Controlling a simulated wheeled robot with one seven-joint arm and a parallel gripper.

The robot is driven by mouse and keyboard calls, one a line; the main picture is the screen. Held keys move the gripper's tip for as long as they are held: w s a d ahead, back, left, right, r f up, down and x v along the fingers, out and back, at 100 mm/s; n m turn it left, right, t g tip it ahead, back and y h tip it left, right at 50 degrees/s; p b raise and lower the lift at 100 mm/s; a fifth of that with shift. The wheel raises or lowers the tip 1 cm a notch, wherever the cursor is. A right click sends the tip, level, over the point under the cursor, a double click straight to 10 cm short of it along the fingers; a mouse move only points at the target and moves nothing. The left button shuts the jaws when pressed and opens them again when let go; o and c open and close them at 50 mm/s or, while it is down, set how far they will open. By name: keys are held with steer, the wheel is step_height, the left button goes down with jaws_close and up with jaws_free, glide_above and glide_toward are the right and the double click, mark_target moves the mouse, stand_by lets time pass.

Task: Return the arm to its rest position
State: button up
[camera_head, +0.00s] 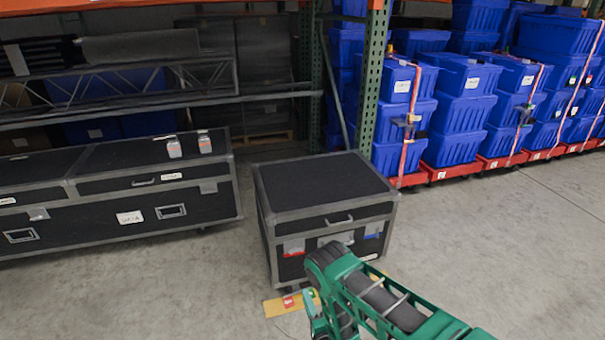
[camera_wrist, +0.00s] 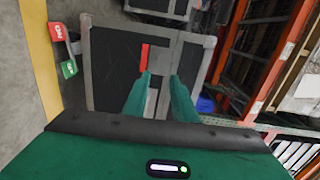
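My green arm reaches in from the lower right in the head view, bent low in front of a black case with grey metal edges (camera_head: 325,185). In the wrist view my gripper (camera_wrist: 160,82) shows two green fingers standing apart, with nothing between them. Beyond the fingers is the black case (camera_wrist: 115,65), seen tilted, with a grey strip and a red mark on it. I cannot tell how far the fingertips are from it. In the head view the fingers are largely hidden by the arm.
A long black case (camera_head: 110,190) stands at left with two small items on top. Stacked blue totes (camera_head: 460,110) on red dollies (camera_head: 440,171) line the back right. Floor at right is clear.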

steer(key=w+r+n+g+y, duration=0.1)
steer(key=w+r+n+g, duration=0.45)
steer(key=w+r, duration=1.05)
steer(key=s+d+r+n+g+h, duration=0.2)
steer(key=s+d+r+n+h, duration=0.15)
steer(key=d+r, duration=1.5)
steer(key=s+d+r+g+h, duration=0.2)
steer(key=s+d+r, duration=0.4)
steer(key=s+d, duration=0.3)
steer(key=s+d+r+g+h, duration=0.1)
steer(key=s+d+r+g, duration=0.1)
steer(key=s+d+r, duration=0.55)
steer(key=s+d+r+g, duration=0.1)
steer(key=s, duration=1)
steer(key=s+d+r+g, duration=0.1)
steer(key=s+r+g, duration=0.1)
steer(key=s, duration=0.9)
steer(key=s+d+r+m+g, duration=0.1)
steer(key=s+d+g, duration=0.1)
steer(key=s, duration=0.9)
steer(key=shift+s+r, duration=0.3)
